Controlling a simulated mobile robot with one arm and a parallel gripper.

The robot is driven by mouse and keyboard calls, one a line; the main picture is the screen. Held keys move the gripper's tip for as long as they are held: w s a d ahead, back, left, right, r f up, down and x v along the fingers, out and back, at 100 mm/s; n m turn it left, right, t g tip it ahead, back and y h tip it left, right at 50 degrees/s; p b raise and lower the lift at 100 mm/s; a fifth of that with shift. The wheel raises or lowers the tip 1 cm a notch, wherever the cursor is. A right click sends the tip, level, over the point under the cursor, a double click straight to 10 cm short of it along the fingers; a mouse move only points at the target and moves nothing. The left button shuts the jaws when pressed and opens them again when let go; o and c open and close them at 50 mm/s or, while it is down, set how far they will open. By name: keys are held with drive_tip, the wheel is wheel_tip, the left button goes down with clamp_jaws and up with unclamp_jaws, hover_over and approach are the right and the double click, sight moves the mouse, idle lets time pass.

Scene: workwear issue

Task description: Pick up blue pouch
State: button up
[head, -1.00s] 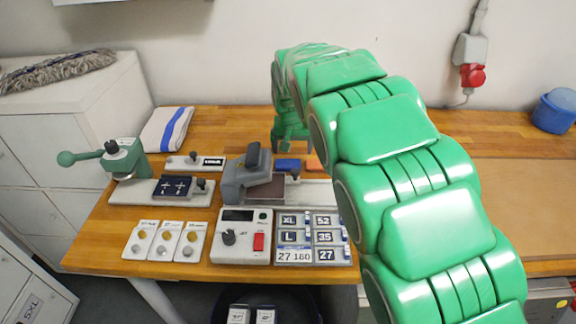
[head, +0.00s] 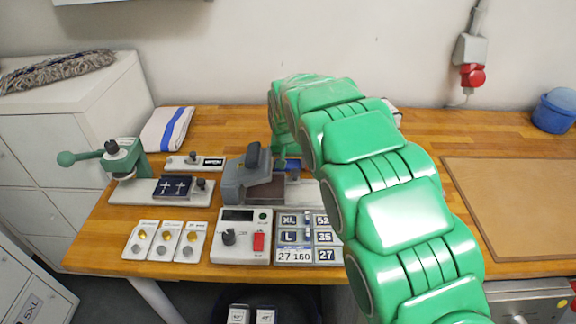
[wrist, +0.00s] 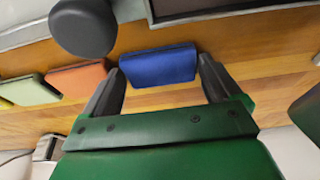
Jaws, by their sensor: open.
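The blue pouch (wrist: 158,66) lies on the wooden table in the wrist view, with its long side across the picture. My gripper (wrist: 160,75) is open, with one dark finger near each end of the pouch. The pouch sits between or just beyond the fingertips; I cannot tell whether they touch it. In the head view a small part of the blue pouch (head: 292,164) shows beside my green arm, which hides the rest of it and most of the gripper.
An orange pouch (wrist: 78,78) and a yellow-green pouch (wrist: 28,90) lie left of the blue one. A dark round knob (wrist: 82,28) stands close to the left finger. The grey press (head: 245,180) is beside my arm. A brown board (head: 515,205) lies at right.

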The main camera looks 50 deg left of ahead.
drive_tip(key=c, duration=0.7)
